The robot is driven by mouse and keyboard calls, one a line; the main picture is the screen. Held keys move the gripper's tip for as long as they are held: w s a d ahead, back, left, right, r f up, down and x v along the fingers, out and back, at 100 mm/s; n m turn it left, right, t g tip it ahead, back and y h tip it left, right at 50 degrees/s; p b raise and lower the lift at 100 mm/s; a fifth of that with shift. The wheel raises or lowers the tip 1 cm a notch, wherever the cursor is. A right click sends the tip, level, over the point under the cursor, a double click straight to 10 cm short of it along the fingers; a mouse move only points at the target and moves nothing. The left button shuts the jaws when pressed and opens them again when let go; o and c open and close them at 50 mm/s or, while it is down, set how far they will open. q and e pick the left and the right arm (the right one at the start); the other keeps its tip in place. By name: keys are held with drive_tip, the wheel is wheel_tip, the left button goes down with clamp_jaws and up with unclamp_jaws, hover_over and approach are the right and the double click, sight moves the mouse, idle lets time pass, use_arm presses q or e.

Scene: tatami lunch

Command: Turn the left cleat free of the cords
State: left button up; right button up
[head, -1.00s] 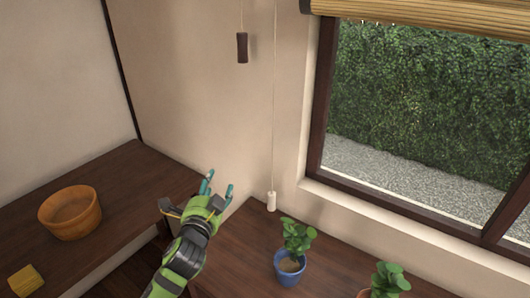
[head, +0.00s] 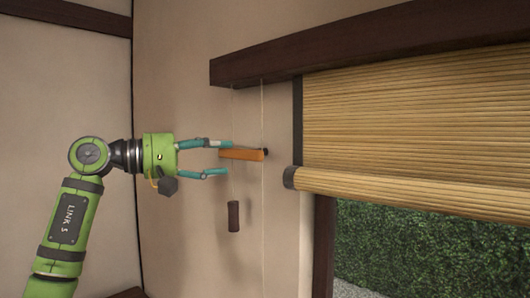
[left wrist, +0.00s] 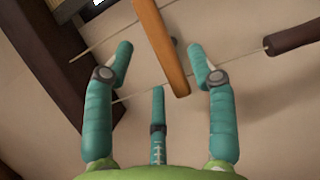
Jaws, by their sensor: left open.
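The cleat (head: 242,155) is an orange-brown wooden bar on the wall beside the window, lying nearly level. The left wrist view shows the cleat (left wrist: 165,45) crossing in front of two thin cords, with a dark mount partly hidden behind it. A dark brown pull (head: 233,216) hangs on the left cord; the right cord (head: 263,215) runs on down. My left gripper (head: 228,158) is open at the cleat's left end. In the left wrist view its teal fingers (left wrist: 160,56) stand apart on either side of the bar, with no clear contact. My right gripper is out of view.
A dark beam (head: 350,45) runs above. The rolled bamboo blind (head: 410,115) and window frame (head: 323,250) are to the right of the cords. The wall left of the cleat is bare. The brown pull (left wrist: 300,35) lies right of the fingers in the left wrist view.

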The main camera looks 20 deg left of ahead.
sight(236, 150)
use_arm(q)
drive_tip(key=shift+w+d+r, duration=0.1)
drive_tip(key=shift+w+d, duration=0.2)
drive_tip(key=shift+w, duration=0.15)
drive_tip(key=shift+w+d+p, duration=0.25)
drive_tip(key=shift+p, duration=0.15)
drive_tip(key=shift+r+p+x, duration=0.2)
drive_tip(key=shift+p+x, duration=0.65)
drive_tip(key=shift+x, duration=1.3)
drive_tip(key=shift+w+d+f, duration=0.1)
drive_tip(key=shift+f, duration=0.1)
drive_tip(key=shift+s, duration=0.2)
drive_tip(key=c, duration=1.1)
clamp_jaws()
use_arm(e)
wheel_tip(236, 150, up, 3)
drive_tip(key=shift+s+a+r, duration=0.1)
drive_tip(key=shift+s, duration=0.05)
